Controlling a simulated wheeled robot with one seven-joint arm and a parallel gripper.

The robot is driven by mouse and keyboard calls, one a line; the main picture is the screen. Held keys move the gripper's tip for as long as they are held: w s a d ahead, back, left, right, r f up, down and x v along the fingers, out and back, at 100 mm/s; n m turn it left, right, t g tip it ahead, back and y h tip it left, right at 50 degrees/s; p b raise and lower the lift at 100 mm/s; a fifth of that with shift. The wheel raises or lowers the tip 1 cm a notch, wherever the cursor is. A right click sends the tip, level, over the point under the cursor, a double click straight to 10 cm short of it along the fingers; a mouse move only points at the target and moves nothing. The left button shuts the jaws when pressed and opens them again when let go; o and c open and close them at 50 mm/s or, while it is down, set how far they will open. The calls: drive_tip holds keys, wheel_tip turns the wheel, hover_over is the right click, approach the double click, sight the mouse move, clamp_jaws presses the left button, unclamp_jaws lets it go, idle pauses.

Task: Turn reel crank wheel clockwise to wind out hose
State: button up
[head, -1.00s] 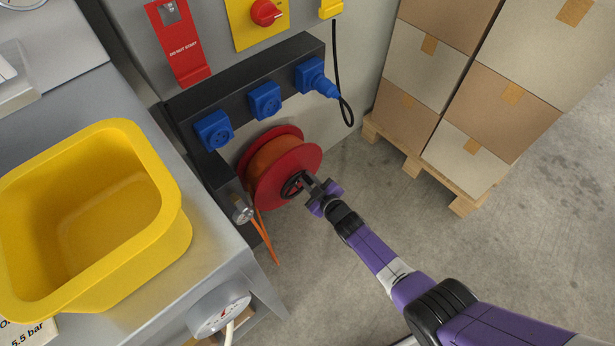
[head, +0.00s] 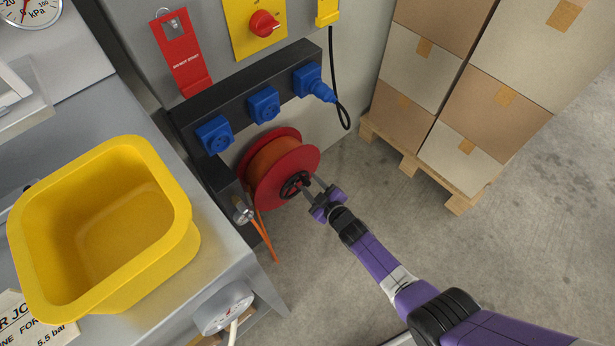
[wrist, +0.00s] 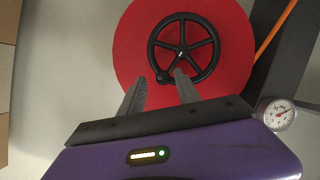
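The hose reel has red round flanges (head: 302,163) with an orange hose (head: 268,160) wound between them. A black spoked crank wheel (head: 291,186) sits at the centre of its outer face, and also shows in the wrist view (wrist: 182,48). A small dark handle knob (wrist: 163,77) is on the wheel's lower left rim. My gripper (head: 312,187) is close in front of the wheel. In the wrist view its two grey fingers (wrist: 160,75) are apart, with the knob appearing between their tips. Whether they touch it is unclear.
A yellow bin (head: 180,250) sits on the grey bench at left. A black rail with blue sockets (head: 264,104) runs above the reel. A small gauge (wrist: 279,115) is beside the reel. Stacked boxes stand on a pallet (head: 458,203) at right. The floor between is clear.

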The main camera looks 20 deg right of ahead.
drive_tip(key=p+v, duration=0.2)
drive_tip(key=v, duration=0.2)
drive_tip(key=shift+s+r+p, duration=0.15)
drive_tip(key=shift+s+p, duration=0.05)
drive_tip(key=shift+p, duration=0.2)
